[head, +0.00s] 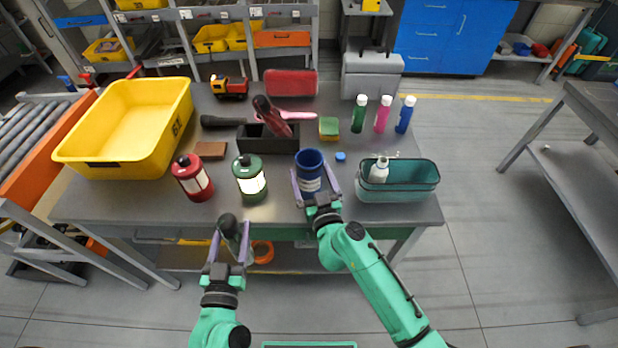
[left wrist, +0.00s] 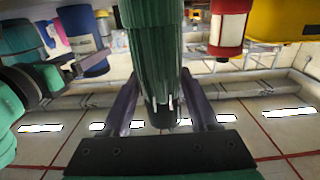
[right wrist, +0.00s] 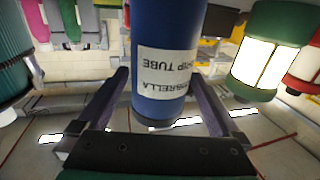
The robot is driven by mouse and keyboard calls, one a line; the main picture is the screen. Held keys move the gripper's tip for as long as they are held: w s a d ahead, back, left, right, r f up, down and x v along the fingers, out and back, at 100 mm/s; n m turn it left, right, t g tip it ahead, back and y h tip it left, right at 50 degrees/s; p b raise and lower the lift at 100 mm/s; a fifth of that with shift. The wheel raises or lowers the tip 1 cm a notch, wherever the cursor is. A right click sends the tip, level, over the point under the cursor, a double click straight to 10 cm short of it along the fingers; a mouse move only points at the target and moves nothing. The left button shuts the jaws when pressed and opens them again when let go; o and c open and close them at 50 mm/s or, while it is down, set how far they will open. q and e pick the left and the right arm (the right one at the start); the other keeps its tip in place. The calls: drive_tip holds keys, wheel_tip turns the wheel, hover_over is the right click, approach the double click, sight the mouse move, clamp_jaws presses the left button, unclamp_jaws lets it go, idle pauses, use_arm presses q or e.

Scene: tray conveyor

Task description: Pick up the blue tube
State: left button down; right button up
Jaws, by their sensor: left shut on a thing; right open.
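The blue tube (head: 309,168) stands upright and open-topped near the table's front edge. Its white label (right wrist: 165,72) reads "drip tube" upside down in the right wrist view. My right gripper (head: 314,180) is open, with one finger on each side of the tube; I cannot tell whether they touch it. My left gripper (head: 231,232) is shut on a dark green ribbed thing (left wrist: 153,45), which looks like a folded umbrella, in front of the table edge. Its rounded dark end (head: 228,224) points up in the head view.
A black box (head: 262,145) is behind; a yellow tray (head: 75,160) is left.

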sight(226, 220)
use_arm(q)
drive_tip(key=shift+s+f+b, duration=0.1)
drive_tip(key=shift+f+b, duration=0.15)
drive_tip(key=shift+b, duration=0.05)
use_arm(e)
drive_tip(key=x, duration=0.4)
drive_tip(key=shift+w+a, duration=0.1)
drive_tip(key=shift+w, duration=0.2)
drive_tip(key=shift+s, duration=0.1)
drive_tip(key=c, duration=1.2)
use_arm(q)
drive_tip(key=shift+r, duration=0.1)
use_arm(e)
drive_tip(key=shift+r, duration=0.1)
